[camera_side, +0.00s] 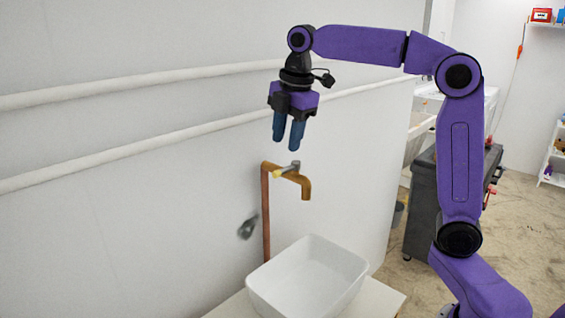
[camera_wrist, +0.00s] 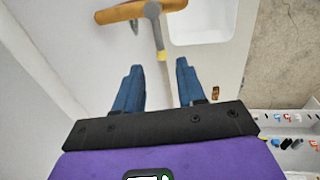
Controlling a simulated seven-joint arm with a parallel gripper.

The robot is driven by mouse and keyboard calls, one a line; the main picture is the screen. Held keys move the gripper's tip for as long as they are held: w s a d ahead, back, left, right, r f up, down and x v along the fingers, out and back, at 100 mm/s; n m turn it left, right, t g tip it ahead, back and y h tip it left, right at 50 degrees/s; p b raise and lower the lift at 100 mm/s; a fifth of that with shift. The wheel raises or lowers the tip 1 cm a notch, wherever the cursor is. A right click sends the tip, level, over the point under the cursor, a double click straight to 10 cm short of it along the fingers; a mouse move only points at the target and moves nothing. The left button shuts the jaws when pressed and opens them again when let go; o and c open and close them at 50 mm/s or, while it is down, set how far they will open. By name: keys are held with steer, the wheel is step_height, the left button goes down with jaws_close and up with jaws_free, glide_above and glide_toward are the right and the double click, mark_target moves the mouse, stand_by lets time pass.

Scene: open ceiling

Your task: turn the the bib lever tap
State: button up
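The bib tap (camera_side: 304,187) is a brass spout on a copper pipe beside the wall. Its grey lever (camera_side: 291,168) with a yellow tip (camera_side: 278,174) sits on top. In the wrist view the tap body (camera_wrist: 118,13) is at the top, and the lever (camera_wrist: 157,28) points down toward my gripper, its yellow end (camera_wrist: 162,56) lying just beyond the gap between the fingertips. My gripper (camera_side: 286,146) points down above the tap, apart from it. Its blue fingers are spread and empty; they also show in the wrist view (camera_wrist: 159,66).
A white basin (camera_side: 308,278) stands on a counter (camera_side: 378,301) below the spout. Two white pipes (camera_side: 150,150) run along the wall behind my gripper. A dark grey cabinet (camera_side: 425,200) stands to the right, behind my arm. Space around the lever looks free.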

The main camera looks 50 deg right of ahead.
mark_target(281, 170)
steer(key=f, duration=0.2)
steer(key=w+f, duration=0.1)
steer(key=f, duration=0.4)
steer(key=shift+w, duration=0.15)
jaws_close()
